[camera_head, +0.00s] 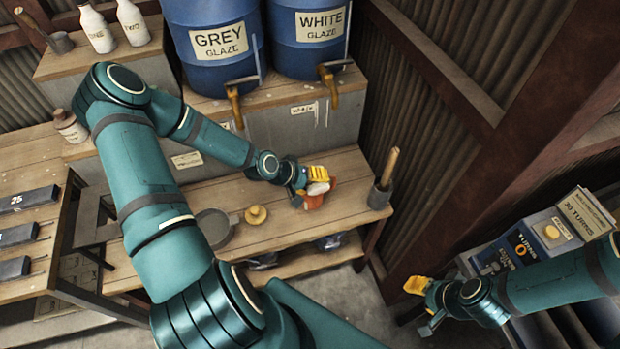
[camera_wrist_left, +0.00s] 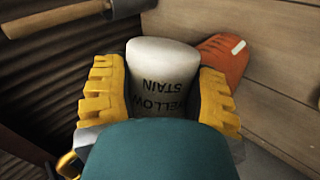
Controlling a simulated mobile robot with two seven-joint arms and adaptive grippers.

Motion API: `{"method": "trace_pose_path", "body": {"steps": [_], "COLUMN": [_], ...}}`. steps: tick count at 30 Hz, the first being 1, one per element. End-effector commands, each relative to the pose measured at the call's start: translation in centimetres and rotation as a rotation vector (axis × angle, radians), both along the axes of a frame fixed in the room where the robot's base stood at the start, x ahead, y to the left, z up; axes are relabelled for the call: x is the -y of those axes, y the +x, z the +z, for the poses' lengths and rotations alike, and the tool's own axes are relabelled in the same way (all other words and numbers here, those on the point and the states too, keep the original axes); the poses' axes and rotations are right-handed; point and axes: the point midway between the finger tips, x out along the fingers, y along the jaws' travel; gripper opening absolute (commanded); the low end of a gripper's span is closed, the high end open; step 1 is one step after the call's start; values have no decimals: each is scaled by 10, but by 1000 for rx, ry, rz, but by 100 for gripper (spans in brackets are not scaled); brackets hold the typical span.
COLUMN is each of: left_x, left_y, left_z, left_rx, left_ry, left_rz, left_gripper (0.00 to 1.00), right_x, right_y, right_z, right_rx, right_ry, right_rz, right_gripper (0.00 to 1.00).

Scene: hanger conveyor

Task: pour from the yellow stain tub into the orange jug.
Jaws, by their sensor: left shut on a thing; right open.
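The yellow stain tub is a pale pot with dark lettering (camera_wrist_left: 162,80), seen between the yellow fingers in the left wrist view. My left gripper (camera_head: 317,178) is shut on it, at the right part of the wooden bench. In the head view the tub's pale body (camera_head: 318,188) shows just below the fingers, over the orange jug (camera_head: 314,202). The jug also shows behind and right of the tub in the left wrist view (camera_wrist_left: 222,60). The tub's mouth, its exact tilt and any flow cannot be made out. My right gripper (camera_head: 421,295) is open and empty, off the bench.
A grey pan (camera_head: 213,229) and a round yellow lid-like piece (camera_head: 256,214) lie left of the jug. A grey pot with a wooden handle (camera_head: 380,194) stands at the bench's right end. Blue glaze drums (camera_head: 214,45) stand behind. Boxes (camera_head: 540,235) stand near my right arm.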

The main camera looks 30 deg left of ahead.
Motion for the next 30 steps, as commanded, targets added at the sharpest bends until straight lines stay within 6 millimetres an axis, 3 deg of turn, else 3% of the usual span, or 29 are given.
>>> {"method": "trace_pose_path", "body": {"steps": [30], "left_x": [-2], "left_y": [2], "left_z": [-1], "left_rx": [-67], "left_ry": [-79], "left_rz": [-1], "left_gripper": [18], "right_x": [0], "right_y": [0], "right_z": [9], "right_rx": [0], "right_ry": [0], "right_rz": [0], "right_gripper": [47]}}
